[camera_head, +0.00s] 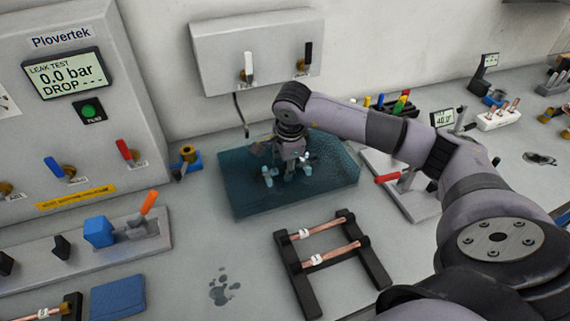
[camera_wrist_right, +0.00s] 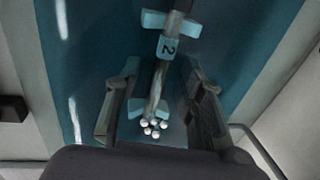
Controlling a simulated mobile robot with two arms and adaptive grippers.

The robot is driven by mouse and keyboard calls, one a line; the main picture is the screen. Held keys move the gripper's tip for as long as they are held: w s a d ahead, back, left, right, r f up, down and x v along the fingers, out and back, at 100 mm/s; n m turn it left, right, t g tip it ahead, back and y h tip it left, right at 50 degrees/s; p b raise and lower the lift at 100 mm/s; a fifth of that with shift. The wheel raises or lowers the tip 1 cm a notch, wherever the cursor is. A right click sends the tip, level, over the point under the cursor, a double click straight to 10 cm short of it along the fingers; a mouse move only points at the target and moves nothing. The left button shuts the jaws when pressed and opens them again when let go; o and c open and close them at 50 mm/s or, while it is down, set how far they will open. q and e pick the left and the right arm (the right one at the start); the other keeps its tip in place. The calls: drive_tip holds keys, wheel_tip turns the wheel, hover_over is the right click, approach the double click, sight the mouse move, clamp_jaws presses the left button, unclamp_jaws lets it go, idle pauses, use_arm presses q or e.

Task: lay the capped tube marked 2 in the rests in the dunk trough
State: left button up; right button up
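The blue water-filled dunk trough (camera_head: 338,178) stands below the wall box. My right gripper (camera_head: 290,168) points down into it. In the right wrist view, the tube marked 2 (camera_wrist_right: 157,82) lies lengthwise across two light-blue rests, one at the far end (camera_wrist_right: 152,18) and one at the near end (camera_wrist_right: 135,107). My right gripper (camera_wrist_right: 160,110) is open, its fingers apart on either side of the tube with gaps visible. Several pale bubbles show at the tube's near end. In the head view the gripper mostly hides the tube. My left gripper is not in view.
A black rack (camera_head: 301,280) in front of the trough holds two copper tubes with white tags. The leak test panel (camera_head: 65,100) stands left. A board with a red-handled clamp (camera_head: 400,180) is to the right, under my right arm. A wet patch (camera_head: 223,288) marks the bench.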

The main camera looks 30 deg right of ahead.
wheel_tip(320, 180, up, 12)
drive_tip(key=s, duration=0.2)
drive_tip(key=shift+a+f, duration=0.15)
drive_tip(key=shift+a, duration=0.15)
drive_tip(key=shift+s, duration=0.1)
